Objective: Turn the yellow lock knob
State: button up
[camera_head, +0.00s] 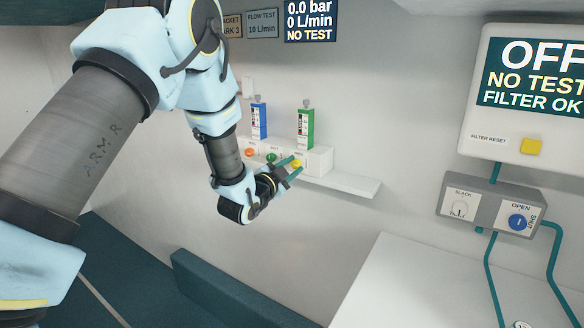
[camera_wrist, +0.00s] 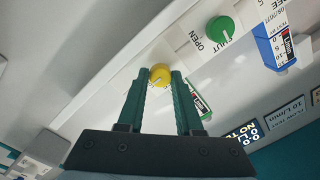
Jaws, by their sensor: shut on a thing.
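The yellow lock knob (camera_head: 297,164) is on the right part of the front of a small white block (camera_head: 319,160) on the wall shelf. It also shows in the wrist view (camera_wrist: 160,73), round and yellow, between the two green fingertips. My gripper (camera_head: 291,168) reaches the knob from the front left. In the wrist view my gripper (camera_wrist: 161,80) has one finger on each side of the knob and is shut on it. The fingertips hide the knob's sides.
A green knob (camera_wrist: 220,29) and an orange knob (camera_head: 250,152) sit left of the yellow one in the head view. A blue cartridge (camera_head: 259,121) and a green cartridge (camera_head: 306,128) stand above the block. A grey control box (camera_head: 480,207) is on the right.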

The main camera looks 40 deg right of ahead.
grip_shut()
